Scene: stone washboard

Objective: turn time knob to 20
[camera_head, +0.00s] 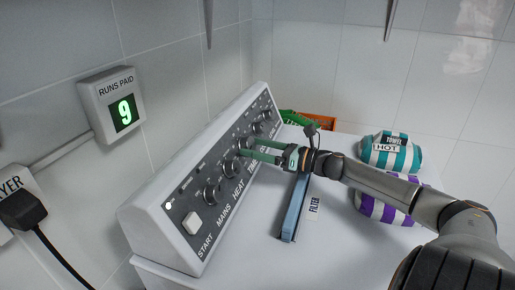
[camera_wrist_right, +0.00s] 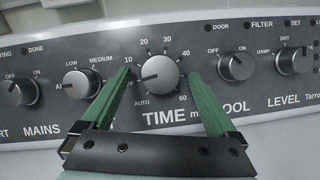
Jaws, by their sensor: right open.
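The TIME knob (camera_wrist_right: 157,77) is a round silver knob on the dark control strip, with labels AUTO, 10, 20, 30, 40 and 60 around it. Its light pointer mark seems to point left, between AUTO and 10, away from the 20 label (camera_wrist_right: 143,42). My right gripper (camera_wrist_right: 162,76) is open, with one green finger on each side of the TIME knob. I cannot tell whether either finger touches it. In the head view my right gripper (camera_head: 247,149) reaches the panel from the right and partly hides this knob. My left gripper is not in view.
The HEAT knob (camera_wrist_right: 81,83) sits close left of the left finger, and the COOL knob (camera_wrist_right: 236,66) is to the right. A blue filter (camera_head: 295,208) stands beneath my right arm. Rolled teal (camera_head: 408,157) and purple-striped (camera_head: 368,206) towels lie at the right.

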